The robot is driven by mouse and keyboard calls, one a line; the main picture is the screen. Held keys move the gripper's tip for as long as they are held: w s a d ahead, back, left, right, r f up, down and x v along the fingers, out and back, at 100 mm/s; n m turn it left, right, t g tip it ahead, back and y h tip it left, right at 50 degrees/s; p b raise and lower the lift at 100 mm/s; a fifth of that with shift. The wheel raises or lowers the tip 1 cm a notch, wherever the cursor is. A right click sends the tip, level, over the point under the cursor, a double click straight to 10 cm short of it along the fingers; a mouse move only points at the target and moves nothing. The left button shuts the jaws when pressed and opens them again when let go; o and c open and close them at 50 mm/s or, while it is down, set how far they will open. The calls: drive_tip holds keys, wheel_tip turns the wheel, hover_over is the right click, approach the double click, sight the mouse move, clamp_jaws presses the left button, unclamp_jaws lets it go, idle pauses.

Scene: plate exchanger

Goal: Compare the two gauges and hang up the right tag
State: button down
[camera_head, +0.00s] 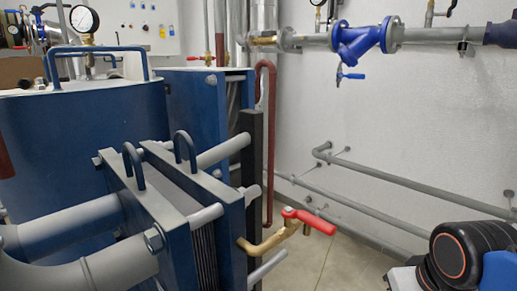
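A round white-faced gauge (84,19) with a dark rim stands at the upper left, above the blue tank. Its reading is too small to tell. A smaller gauge (14,29) shows at the far left edge, partly cut off by the frame. Another gauge (318,2) sits on the upper pipe and is mostly cut off by the top edge. Small coloured items (162,31), possibly tags, are on a white wall panel (128,30); I cannot read them. A black joint of my arm shows at the lower right. My gripper is out of the frame.
Blue plate exchangers (178,190) with grey pipes (65,222) fill the left and centre. A red-handled valve (308,219) sticks out to the right. A blue valve body (360,42) is on the upper wall pipe. Low wall pipes (420,187) run at the right. Some tiled floor (335,262) is clear.

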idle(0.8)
